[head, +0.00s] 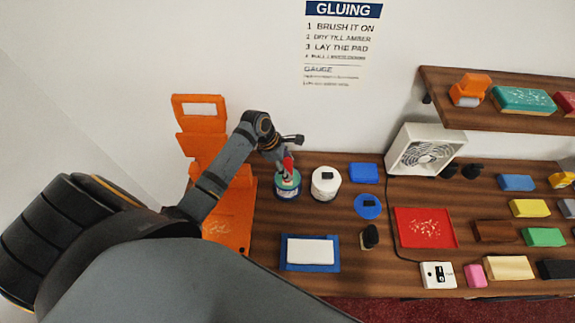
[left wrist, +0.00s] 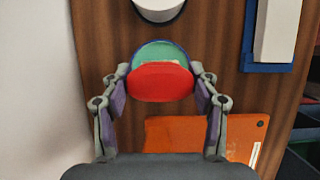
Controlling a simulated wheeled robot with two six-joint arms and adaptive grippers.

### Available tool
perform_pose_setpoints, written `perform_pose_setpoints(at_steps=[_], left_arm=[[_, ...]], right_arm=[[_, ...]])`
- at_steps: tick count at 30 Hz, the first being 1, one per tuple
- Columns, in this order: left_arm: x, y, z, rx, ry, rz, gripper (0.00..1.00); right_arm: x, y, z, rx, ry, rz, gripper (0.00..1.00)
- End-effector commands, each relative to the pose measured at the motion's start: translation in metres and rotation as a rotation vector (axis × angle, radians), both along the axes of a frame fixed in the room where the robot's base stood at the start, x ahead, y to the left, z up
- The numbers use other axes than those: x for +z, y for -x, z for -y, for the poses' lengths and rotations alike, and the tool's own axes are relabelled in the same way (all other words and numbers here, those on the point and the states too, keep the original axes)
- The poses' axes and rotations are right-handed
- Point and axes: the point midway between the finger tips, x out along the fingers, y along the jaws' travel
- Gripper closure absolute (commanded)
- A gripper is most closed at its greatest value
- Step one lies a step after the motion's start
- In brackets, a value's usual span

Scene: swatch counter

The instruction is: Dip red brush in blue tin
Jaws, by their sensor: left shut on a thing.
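The red brush (head: 288,162) is in my left gripper (head: 283,147), upright or nearly so, right over the blue tin (head: 287,187). The tin stands on the counter, with a teal-blue body and a pale band. In the left wrist view the brush's broad red end (left wrist: 160,83) sits between the two fingers and covers part of the tin (left wrist: 158,50), whose greenish inside shows beyond it. The brush's lower end is hidden, so I cannot tell how deep it is in the tin. My right gripper is not in view.
A white tin (head: 326,182) stands close to the right of the blue tin. An orange stand (head: 230,215) is on the left. A white pad on a blue tray (head: 310,265) lies in front. A blue disc (head: 368,206), red tray (head: 425,240) and fan (head: 424,150) are farther right.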

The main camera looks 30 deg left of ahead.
Motion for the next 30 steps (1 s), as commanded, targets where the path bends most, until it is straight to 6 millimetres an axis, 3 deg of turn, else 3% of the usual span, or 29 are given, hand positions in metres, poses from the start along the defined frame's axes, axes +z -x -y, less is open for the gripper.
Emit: perform_pose_setpoints(at_steps=[30], left_arm=[[-0.0096,-0.0001,0.0000,0.000,0.000,0.000,0.65]], right_arm=[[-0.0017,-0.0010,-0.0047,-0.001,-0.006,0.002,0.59]])
